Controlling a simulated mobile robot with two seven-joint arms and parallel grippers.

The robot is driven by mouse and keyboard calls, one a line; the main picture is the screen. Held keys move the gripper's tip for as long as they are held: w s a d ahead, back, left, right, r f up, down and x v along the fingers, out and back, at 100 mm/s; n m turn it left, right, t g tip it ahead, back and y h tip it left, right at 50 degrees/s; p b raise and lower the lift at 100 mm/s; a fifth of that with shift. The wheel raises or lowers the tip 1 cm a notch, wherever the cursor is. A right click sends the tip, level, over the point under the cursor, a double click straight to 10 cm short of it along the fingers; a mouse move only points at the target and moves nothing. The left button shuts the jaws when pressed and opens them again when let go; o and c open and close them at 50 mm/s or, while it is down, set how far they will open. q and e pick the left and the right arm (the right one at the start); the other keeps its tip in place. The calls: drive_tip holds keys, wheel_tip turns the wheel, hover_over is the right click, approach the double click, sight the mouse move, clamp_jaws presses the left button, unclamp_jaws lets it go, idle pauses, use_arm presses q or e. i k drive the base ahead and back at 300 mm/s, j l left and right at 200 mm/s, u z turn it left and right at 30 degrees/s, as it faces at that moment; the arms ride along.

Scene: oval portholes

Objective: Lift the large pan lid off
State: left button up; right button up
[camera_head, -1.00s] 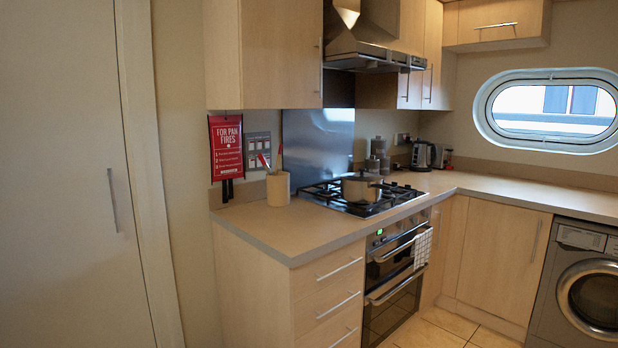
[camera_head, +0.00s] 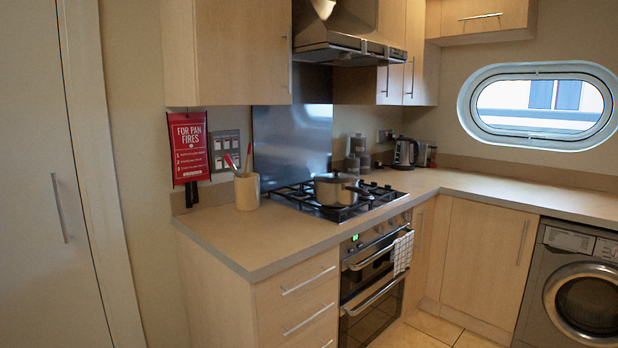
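A metal pan (camera_head: 335,192) stands on the black gas hob (camera_head: 298,197) on the counter, with a handle pointing right. Its lid (camera_head: 336,178) appears to sit on top of the pan; the detail is small. Neither of my grippers shows in the head view.
An extractor hood (camera_head: 345,45) hangs above the hob. A kettle (camera_head: 405,152) and canisters (camera_head: 359,150) stand behind. The front-left counter (camera_head: 255,238) is clear.

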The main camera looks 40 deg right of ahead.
sight(336, 178)
drive_tip(key=l+u, duration=0.35)
drive_tip(key=l, duration=0.55)
drive_tip(key=l+u, duration=0.35)
drive_tip(key=l, duration=1.5)
drive_tip(key=k+l+u, duration=0.1)
drive_tip(key=l, duration=0.85)
